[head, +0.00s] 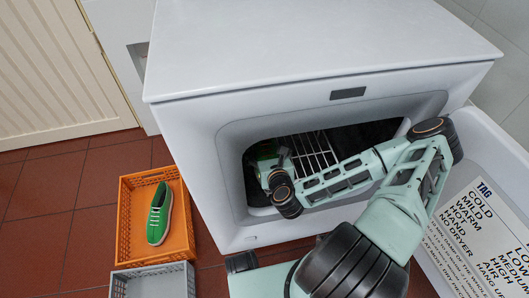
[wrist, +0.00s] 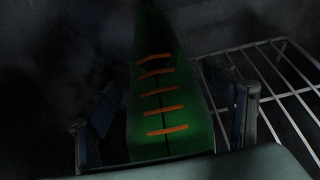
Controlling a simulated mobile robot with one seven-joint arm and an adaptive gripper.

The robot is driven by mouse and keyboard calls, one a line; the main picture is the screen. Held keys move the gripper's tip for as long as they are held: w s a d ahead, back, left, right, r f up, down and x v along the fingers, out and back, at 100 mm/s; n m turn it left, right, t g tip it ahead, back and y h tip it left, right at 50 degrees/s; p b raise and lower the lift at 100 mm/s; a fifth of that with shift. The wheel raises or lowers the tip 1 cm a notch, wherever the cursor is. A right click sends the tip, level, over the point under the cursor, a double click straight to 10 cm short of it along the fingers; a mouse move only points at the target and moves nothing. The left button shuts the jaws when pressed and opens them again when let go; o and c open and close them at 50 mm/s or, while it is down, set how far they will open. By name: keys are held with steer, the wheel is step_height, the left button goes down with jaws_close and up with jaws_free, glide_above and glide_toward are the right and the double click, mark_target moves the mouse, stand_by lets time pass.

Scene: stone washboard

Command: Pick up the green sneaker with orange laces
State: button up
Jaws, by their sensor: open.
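The green sneaker with orange laces (wrist: 160,112) lies in the dark inside the white machine, its orange lace bars facing my wrist camera. My gripper (wrist: 170,118) is open, with one finger on each side of the sneaker in the wrist view. I cannot tell whether either finger touches it. In the head view my arm reaches through the opening and my wrist hides most of the gripper.
A wire rack (wrist: 278,82) lies right of the sneaker. The machine's opening (head: 232,175) surrounds my arm, and its open door (head: 455,225) is at right. Another green sneaker, with pale trim (head: 160,213), lies in an orange crate (head: 127,212) beside a grey crate (head: 150,283).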

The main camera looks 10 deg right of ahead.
steer(key=b+x, duration=0.1)
steer(key=x, duration=0.2)
steer(key=shift+w+d+f, duration=0.1)
steer(key=shift+w+f, duration=0.05)
steer(key=shift+w, duration=0.2)
steer(key=c, duration=1.5)
